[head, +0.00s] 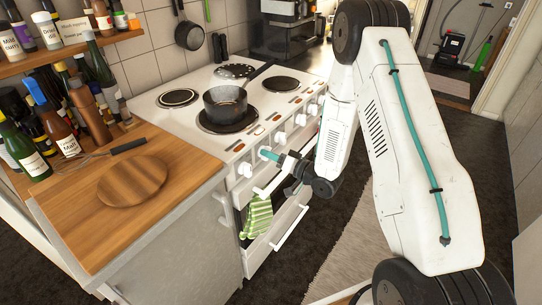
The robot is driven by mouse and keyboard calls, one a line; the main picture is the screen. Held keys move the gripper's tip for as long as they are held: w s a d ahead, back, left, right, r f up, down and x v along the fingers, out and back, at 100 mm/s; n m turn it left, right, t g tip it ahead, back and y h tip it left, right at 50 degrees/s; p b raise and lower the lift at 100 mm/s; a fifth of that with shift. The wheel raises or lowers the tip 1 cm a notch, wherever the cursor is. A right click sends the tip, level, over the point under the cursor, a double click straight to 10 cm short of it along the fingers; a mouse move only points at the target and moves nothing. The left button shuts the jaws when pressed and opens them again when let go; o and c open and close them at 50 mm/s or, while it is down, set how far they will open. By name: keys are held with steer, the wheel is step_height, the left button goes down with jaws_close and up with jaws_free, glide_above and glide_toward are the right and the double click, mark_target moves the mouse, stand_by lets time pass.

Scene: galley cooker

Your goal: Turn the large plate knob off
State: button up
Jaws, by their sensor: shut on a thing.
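The white cooker (165,115) has a row of white knobs (280,137) along its front panel. My gripper (265,154), with teal fingertips, is at the front panel near the left end of this row. It is shut on one of the knobs, which the fingers mostly hide. I cannot read which way that knob points or its markings. A dark saucepan (226,104) stands on the front left hot plate (207,127), its handle towards the back right.
A wooden worktop (190,165) with a round board (133,180) and a whisk (82,157) adjoins the cooker on the left. A green striped towel (257,217) hangs below the panel beside the oven handle (290,228).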

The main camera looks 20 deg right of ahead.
steer(key=shift+n, duration=4.3)
steer(key=o, duration=0.7)
steer(key=v, duration=0.8)
